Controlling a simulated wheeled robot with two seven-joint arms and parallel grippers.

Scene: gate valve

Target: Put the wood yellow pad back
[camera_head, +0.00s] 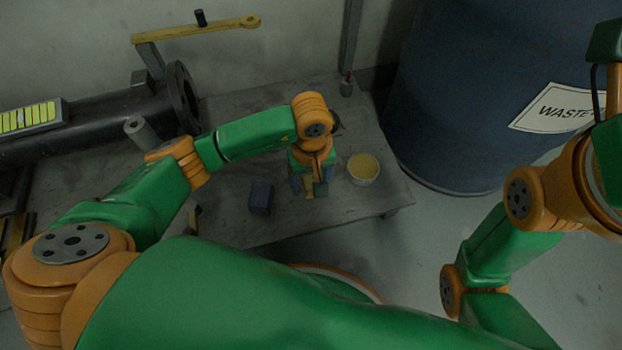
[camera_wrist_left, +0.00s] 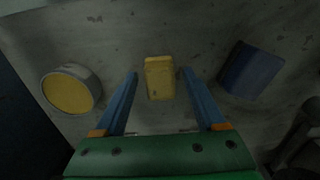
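The yellow pad (camera_wrist_left: 159,78), a small rectangular block, lies on the grey table in the left wrist view. My left gripper (camera_wrist_left: 159,74) is open, with one blue finger on each side of the pad and a visible gap on both sides. In the head view my left gripper (camera_head: 313,182) points down over the table. There the pad (camera_head: 308,186) is only partly visible between the fingers. Whether the fingertips are level with the pad or above it is hard to tell. My right arm is at the right of the head view; its gripper is not in view.
A round tin with a yellow top (camera_head: 363,169) and a dark blue block (camera_head: 260,198) flank the gripper on the table (camera_head: 270,228). A black flanged pipe (camera_head: 120,110) lies at the left. A blue waste barrel (camera_head: 475,100) stands beyond the table's right edge.

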